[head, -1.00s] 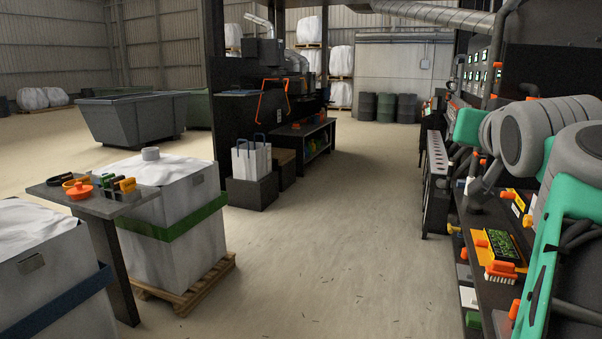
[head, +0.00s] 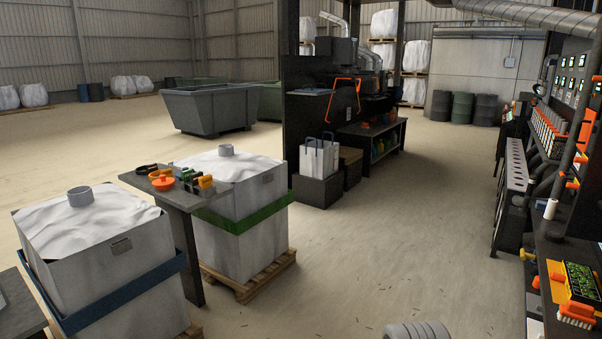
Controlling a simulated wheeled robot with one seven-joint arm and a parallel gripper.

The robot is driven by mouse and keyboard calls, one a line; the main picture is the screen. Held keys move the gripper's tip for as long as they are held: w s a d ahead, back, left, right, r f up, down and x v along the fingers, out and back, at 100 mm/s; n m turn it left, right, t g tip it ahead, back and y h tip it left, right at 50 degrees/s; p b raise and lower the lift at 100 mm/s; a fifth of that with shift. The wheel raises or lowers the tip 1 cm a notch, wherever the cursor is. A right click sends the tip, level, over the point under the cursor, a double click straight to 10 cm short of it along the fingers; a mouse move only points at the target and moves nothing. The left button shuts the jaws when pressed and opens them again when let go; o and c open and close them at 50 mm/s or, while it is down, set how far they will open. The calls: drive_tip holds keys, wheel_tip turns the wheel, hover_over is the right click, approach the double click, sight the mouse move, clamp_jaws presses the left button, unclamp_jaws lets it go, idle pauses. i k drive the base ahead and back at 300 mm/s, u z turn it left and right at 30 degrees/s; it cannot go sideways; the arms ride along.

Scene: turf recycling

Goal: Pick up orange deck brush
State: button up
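An orange brush with pale bristles (head: 577,315), which looks like the deck brush, lies on the dark workbench at the lower right of the head view. It sits beside a tray of green bits, close to the picture's right edge. My gripper is not in view. Only a grey rounded part of my arm shows at the bottom edge, left of the bench, apart from the brush.
The tray of green bits (head: 582,281) has an orange surround. A small table (head: 165,192) with orange and black tools stands between two white bulk bags (head: 95,245) (head: 238,205) at left. A grey skip (head: 209,110) stands behind. The middle floor is clear.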

sight(578, 314)
drive_tip(key=z, duration=1.7)
